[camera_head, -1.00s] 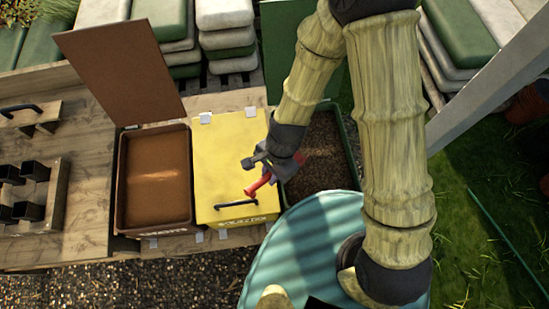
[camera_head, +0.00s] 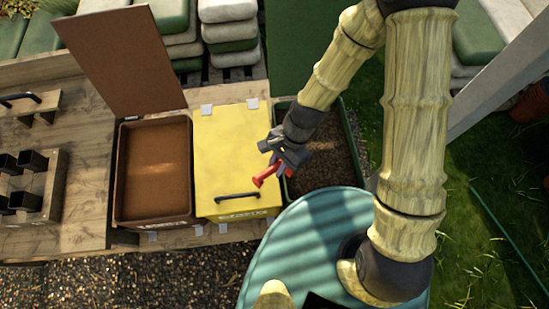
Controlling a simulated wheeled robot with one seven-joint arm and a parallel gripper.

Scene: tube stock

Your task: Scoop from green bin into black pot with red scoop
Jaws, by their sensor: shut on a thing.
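My gripper (camera_head: 277,160) is shut on the red scoop (camera_head: 267,174). It holds the scoop above the right edge of the yellow lidded bin, beside the green bin. The green bin (camera_head: 351,136) stands open to the right of the yellow bin, with brown granular material (camera_head: 330,160) in it. My arm hides part of the green bin. I cannot tell whether the scoop holds any material. Several small black pots (camera_head: 34,161) stand in a wooden holder at the left.
The yellow bin (camera_head: 228,145) is shut, with a black handle on its lid. A brown bin (camera_head: 185,205) with its lid raised stands to its left and holds brown material. The wooden bench (camera_head: 80,190) has bare room between the pots and the brown bin.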

